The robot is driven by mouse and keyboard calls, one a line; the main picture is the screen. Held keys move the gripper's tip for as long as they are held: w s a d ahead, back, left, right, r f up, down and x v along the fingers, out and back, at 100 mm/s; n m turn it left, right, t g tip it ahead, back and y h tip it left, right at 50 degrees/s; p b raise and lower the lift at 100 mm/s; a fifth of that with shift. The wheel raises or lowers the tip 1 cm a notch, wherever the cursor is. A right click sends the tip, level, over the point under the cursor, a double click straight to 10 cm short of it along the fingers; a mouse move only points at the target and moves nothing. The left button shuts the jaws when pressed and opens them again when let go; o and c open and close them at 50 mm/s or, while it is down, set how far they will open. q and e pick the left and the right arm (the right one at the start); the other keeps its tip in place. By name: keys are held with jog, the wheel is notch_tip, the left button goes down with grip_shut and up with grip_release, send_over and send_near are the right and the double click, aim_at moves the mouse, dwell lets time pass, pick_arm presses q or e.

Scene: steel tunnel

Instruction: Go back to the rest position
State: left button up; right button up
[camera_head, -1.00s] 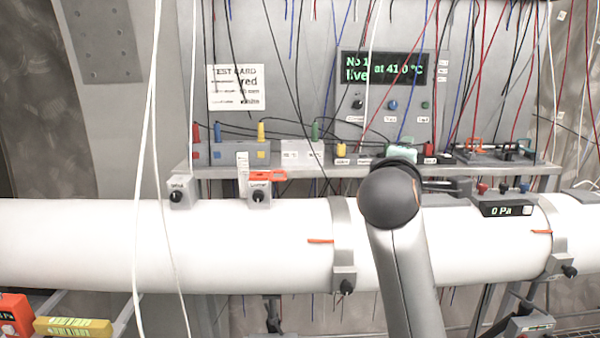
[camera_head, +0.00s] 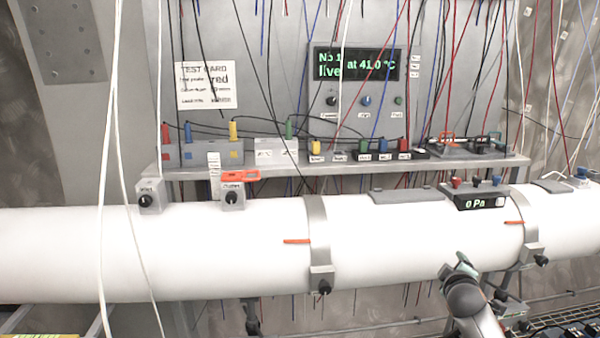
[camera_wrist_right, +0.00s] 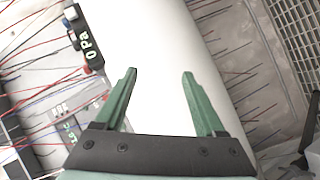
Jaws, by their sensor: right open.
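My right gripper (camera_head: 459,266) shows small at the lower right of the head view, in front of the lower part of the white pipe (camera_head: 400,235). The dark arm link behind it comes up from the bottom edge. In the right wrist view its two green fingers (camera_wrist_right: 159,74) stand wide apart with nothing between them. The white pipe (camera_wrist_right: 160,30) lies beyond the fingertips. My left gripper is not in view.
A shelf (camera_head: 345,170) with coloured terminals runs behind the pipe. A pressure display (camera_head: 478,201) and valve blocks (camera_head: 232,196) sit on the pipe. Many thin wires hang down, and two white cables (camera_head: 112,170) cross the left side.

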jog(key=w+a+r+m+t+y, duration=0.3)
jog(key=a+r+m+t+y, duration=0.15)
jog(key=a+m, duration=0.2)
jog(key=s+a+f+n+g+y, duration=0.15)
jog(key=s+a+f, duration=0.35)
jog(key=s+f, duration=0.5)
jog(key=s+a+f+g+y, duration=0.1)
jog(key=s+a+f+g, duration=0.1)
jog(key=s+a+f, duration=0.75)
jog(key=s+a+f+g, duration=0.1)
jog(key=s+f, duration=0.3)
jog(key=s, duration=0.3)
jog(key=s+a+f+g+y, duration=0.1)
jog(key=s+a+f, duration=0.1)
jog(key=s+f, duration=0.2)
jog(key=s+a+f+g, duration=0.1)
jog(key=s+f, duration=0.3)
jog(key=s, duration=0.6)
jog(key=shift+s+a+m+g+y, duration=0.3)
jog(key=shift+m+g+y, duration=0.1)
jog(key=shift+g, duration=0.2)
